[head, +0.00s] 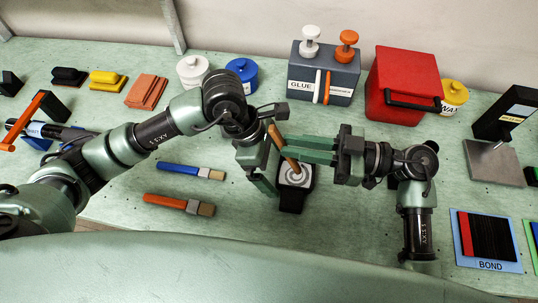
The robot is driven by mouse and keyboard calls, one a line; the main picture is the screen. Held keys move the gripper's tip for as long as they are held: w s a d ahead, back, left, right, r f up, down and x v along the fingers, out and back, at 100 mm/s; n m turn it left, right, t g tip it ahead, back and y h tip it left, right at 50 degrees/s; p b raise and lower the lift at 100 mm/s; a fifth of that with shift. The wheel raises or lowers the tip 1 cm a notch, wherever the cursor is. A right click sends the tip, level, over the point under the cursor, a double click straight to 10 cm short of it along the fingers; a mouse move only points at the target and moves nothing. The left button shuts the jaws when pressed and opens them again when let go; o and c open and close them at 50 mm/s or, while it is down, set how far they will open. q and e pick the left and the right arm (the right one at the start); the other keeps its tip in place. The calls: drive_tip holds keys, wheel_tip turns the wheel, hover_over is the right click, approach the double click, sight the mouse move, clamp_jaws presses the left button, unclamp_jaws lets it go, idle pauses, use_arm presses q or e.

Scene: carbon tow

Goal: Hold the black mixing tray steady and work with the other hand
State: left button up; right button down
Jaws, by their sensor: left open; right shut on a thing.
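The black mixing tray (291,203) stands on the green bench at the middle, with a grey-white swirled mix (295,174) in it. My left gripper (273,182) is open at the tray's left side; I cannot tell whether a finger touches the tray. My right gripper (288,150) comes in from the right above the tray and is shut on a wooden stick (277,138). The stick leans, its lower end reaching down into the mix. The fingers hide part of the stick and the tray's far edge.
Blue brush (190,171) and orange brush (178,203) lie left of the tray. Behind stand the glue dispenser (325,75), a red box (400,85), and white (192,72) and blue (242,73) pots. A BOND mat (488,265) lies at right. The bench front of the tray is clear.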

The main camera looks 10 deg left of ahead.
use_arm(q)
drive_tip(key=shift+d+f, duration=0.1)
drive_tip(key=shift+f, duration=0.05)
drive_tip(key=c, duration=1.4)
drive_tip(key=shift+c, duration=0.2)
drive_tip(key=o, duration=1.4)
drive_tip(key=c, duration=1)
